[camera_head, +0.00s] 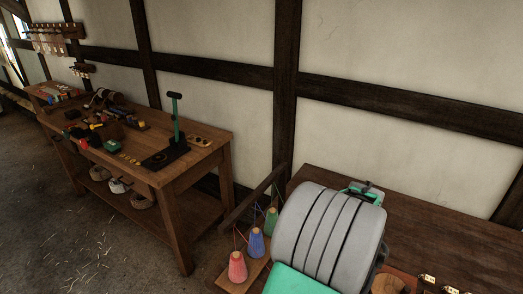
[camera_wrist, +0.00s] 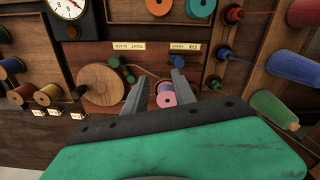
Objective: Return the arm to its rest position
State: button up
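My gripper (camera_wrist: 158,78) shows in the wrist view with its two grey fingers spread apart. A pink spool (camera_wrist: 167,97) shows in the gap, low between the fingers; the fingers do not appear to press on it. Behind the fingers is a wooden panel with a round wooden disc (camera_wrist: 102,84), small green knobs and paper labels (camera_wrist: 128,46). In the head view, my grey and green arm fills the lower right, over the dark bench (camera_head: 440,225). The gripper's fingers cannot be made out there.
Red, blue and green cones of thread (camera_head: 237,267) stand on a wooden board close to the left of my arm. A wooden workbench (camera_head: 185,165) with tools and a green-handled post stands at the left. The floor (camera_head: 85,245) in front of it is clear apart from straw.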

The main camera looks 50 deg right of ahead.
jog(key=w+a+r+n, duration=0.4)
jog(key=w+a, duration=0.5)
jog(key=w, duration=0.4)
jog(key=w+a+r+n+t, duration=0.15)
jog(key=w+a, duration=0.25)
jog(key=a, duration=0.5)
jog(key=w+a+r+n, duration=0.2)
jog(key=w+a+n, duration=0.15)
jog(key=a, duration=0.55)
jog(key=s+a+r+n, duration=0.15)
jog(key=a+n, duration=0.25)
jog(key=a, duration=0.9)
notch_tip(320, 180, up, 7)
jog(key=w+t, duration=0.2)
jog(key=t, duration=0.1)
jog(key=shift+w+f, duration=0.2)
jog(key=shift+w, duration=0.15)
